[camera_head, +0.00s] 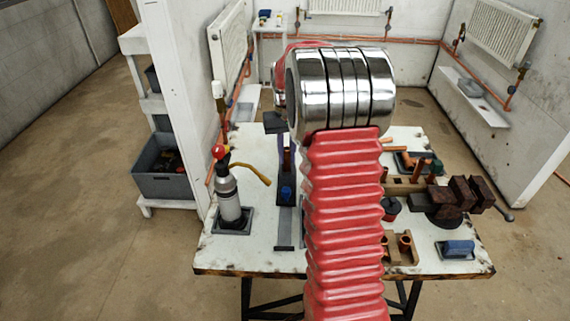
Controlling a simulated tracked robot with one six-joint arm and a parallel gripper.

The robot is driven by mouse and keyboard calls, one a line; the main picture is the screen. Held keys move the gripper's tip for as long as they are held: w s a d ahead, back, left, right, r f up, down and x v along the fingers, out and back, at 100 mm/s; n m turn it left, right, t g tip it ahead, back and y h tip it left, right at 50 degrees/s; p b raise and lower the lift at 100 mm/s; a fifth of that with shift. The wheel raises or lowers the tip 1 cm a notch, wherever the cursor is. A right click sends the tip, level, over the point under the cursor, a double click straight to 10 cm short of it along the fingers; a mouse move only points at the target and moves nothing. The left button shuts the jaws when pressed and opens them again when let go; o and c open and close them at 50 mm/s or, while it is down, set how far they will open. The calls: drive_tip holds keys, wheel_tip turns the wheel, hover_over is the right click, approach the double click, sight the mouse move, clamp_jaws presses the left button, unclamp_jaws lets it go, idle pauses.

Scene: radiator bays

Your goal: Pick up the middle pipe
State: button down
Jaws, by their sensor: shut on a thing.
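My gripper (276,122) shows only as a dark part left of my chrome wrist; my red arm hides most of it. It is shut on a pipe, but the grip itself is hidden. Another wooden holder with short copper pieces (405,243) stands nearer the front.
A torch bottle (229,196) stands at the bench's left. A dark vise (462,195) with a handle sits at the right. A blue block (458,248) lies in a tray near the front right. A white post (172,95) and shelves with a grey crate (163,180) stand left.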

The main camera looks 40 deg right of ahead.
drive_tip(key=shift+r, duration=0.15)
wheel_tip(320, 180, up, 10)
drive_tip(key=shift+f, duration=0.15)
idle(0.4)
idle(0.5)
